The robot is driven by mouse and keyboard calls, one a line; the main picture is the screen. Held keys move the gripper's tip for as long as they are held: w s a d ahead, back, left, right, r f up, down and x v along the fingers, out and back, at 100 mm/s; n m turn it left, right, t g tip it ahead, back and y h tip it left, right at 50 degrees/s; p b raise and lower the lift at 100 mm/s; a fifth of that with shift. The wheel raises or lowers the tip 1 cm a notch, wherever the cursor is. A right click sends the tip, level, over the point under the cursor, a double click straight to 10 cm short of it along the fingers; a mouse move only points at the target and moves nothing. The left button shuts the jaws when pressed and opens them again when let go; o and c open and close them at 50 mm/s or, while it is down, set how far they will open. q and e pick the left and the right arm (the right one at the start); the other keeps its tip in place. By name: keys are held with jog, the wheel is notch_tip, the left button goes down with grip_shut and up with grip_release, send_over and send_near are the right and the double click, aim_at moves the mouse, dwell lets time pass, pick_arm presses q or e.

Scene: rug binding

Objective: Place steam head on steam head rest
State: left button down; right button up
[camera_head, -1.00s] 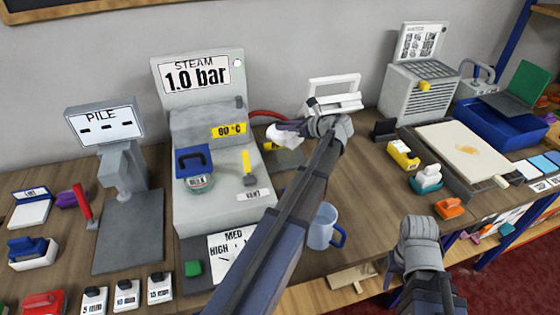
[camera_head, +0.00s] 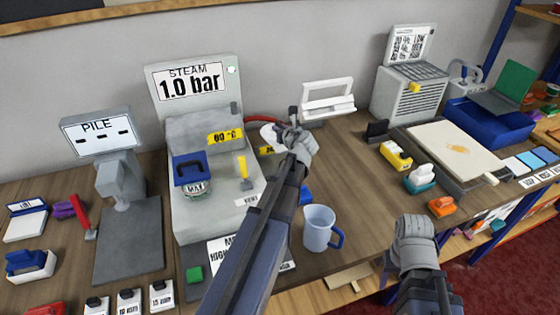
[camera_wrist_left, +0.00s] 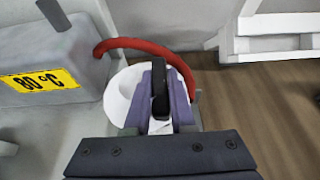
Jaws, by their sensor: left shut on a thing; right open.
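The steam head (camera_head: 268,132) is a white rounded piece joined to a red hose (camera_head: 262,118), just right of the grey steam unit. My left gripper (camera_head: 282,136) is shut on it. In the left wrist view the white head (camera_wrist_left: 118,96) shows beside the purple-grey fingers (camera_wrist_left: 160,98), which hide part of it. Below the head, a yellow label (camera_head: 267,150) on a dark piece is partly covered by my left arm; I cannot tell whether this is the rest or whether the head touches it. My right gripper (camera_head: 415,232) is open and empty over the table's front edge.
The steam unit (camera_head: 215,210) stands left of my left arm. A white frame (camera_head: 328,102) stands behind the left gripper. A blue mug (camera_head: 318,232) stands right of the forearm. A pressing board (camera_head: 455,150) and small coloured tools lie right. Bare wood shows around the mug.

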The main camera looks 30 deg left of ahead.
pick_arm(q)
jog(key=shift+f+b, duration=2.95)
jog(key=shift+f, duration=0.15)
jog(key=shift+f, duration=0.1)
notch_tip(320, 180, down, 4)
jog(key=b, duration=0.3)
jog(key=shift+r+b, duration=0.25)
jog(key=shift+b, duration=0.15)
jog(key=shift+f, duration=0.15)
jog(key=c, duration=0.8)
grip_release()
jog(key=shift+o, duration=0.2)
